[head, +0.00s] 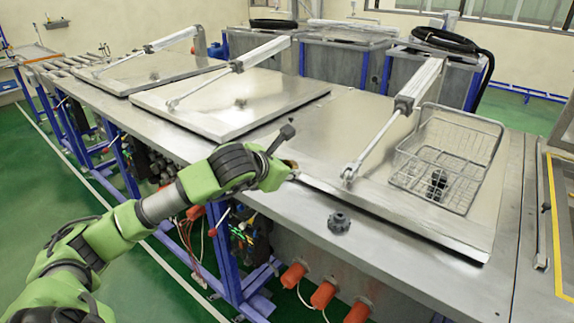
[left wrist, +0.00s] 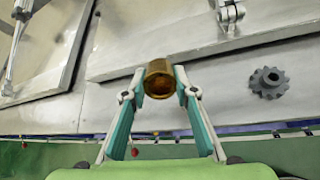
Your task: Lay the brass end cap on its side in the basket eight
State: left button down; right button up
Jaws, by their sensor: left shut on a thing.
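The brass end cap (left wrist: 160,80) is a short hollow cylinder, seen in the left wrist view between the fingertips with its open end facing the camera. My left gripper (left wrist: 160,84) is shut on it. In the head view my left gripper (head: 291,170) is at the front edge of the nearest lid, its fingers mostly hidden by the wrist. The wire basket (head: 400,160) stands on that lid to the right of the gripper, with a dark toothed part (head: 437,185) inside. No number shows on it. My right gripper is in neither view.
A dark gear-like part (head: 339,222) sits on the bench front, right of my gripper; it also shows in the left wrist view (left wrist: 268,82). A pneumatic cylinder (head: 415,88) slants up beside the basket's left side. Further lids (head: 220,105) lie to the left.

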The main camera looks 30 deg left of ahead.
pick_arm(q)
jog(key=shift+f, duration=0.9)
notch_tip(320, 180, down, 4)
jog(key=b, duration=0.3)
jog(key=shift+r+b, duration=0.1)
jog(key=shift+b, duration=0.25)
jog(key=shift+f+b, duration=0.75)
jog(key=shift+b, duration=0.4)
jog(key=c, duration=1.6)
grip_release()
jog(key=shift+o, duration=0.2)
jog(key=shift+s, duration=0.1)
jog(key=v, duration=1.2)
